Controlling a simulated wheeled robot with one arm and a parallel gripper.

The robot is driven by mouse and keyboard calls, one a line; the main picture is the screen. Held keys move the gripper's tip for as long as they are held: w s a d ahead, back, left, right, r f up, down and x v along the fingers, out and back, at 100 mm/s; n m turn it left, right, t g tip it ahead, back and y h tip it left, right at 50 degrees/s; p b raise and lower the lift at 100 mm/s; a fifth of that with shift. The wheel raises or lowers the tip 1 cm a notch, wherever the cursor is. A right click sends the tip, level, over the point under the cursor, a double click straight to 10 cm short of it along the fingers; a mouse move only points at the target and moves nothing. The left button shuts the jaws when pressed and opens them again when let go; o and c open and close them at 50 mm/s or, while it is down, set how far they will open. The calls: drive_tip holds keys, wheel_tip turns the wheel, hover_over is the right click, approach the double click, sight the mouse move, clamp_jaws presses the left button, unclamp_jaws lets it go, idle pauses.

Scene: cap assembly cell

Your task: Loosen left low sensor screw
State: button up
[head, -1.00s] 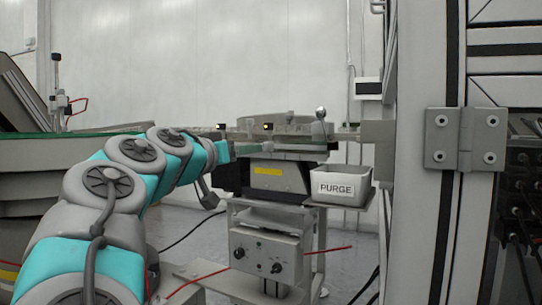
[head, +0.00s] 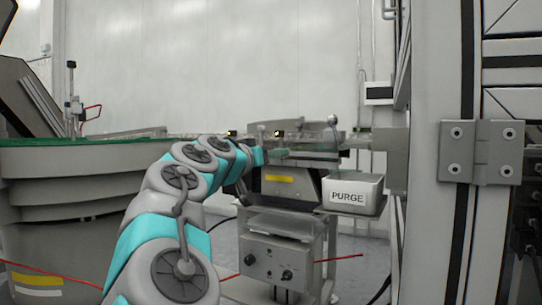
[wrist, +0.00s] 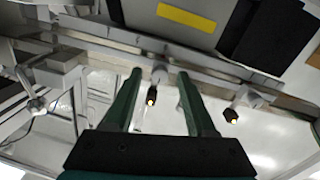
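In the wrist view my gripper (wrist: 160,73) has two dark green fingers spread apart, with nothing held between them. A small dark sensor (wrist: 151,98) with a yellow light shows in the gap between the fingers, hanging from a bracket on a metal rail (wrist: 215,66). A second black-ended sensor (wrist: 231,115) is to the right of the right finger. In the head view two small dark sensors with lights, one on the right (head: 278,134) and one on the left (head: 232,133), sit along the rail. My arm reaches toward the rail there. I cannot make out the screw itself.
A grey bin marked PURGE (head: 348,194) is right of the feeder stand. A control box with knobs (head: 270,262) is below. A tall hinged frame (head: 440,200) stands at the right, and a large grey bowl (head: 70,165) at the left. A ball-ended lever (wrist: 38,103) shows left of the fingers.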

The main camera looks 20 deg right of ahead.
clamp_jaws()
idle(0.3)
drive_tip(key=shift+n, duration=0.4)
drive_tip(key=shift+n+p, duration=4.1)
drive_tip(key=shift+n, duration=7.8)
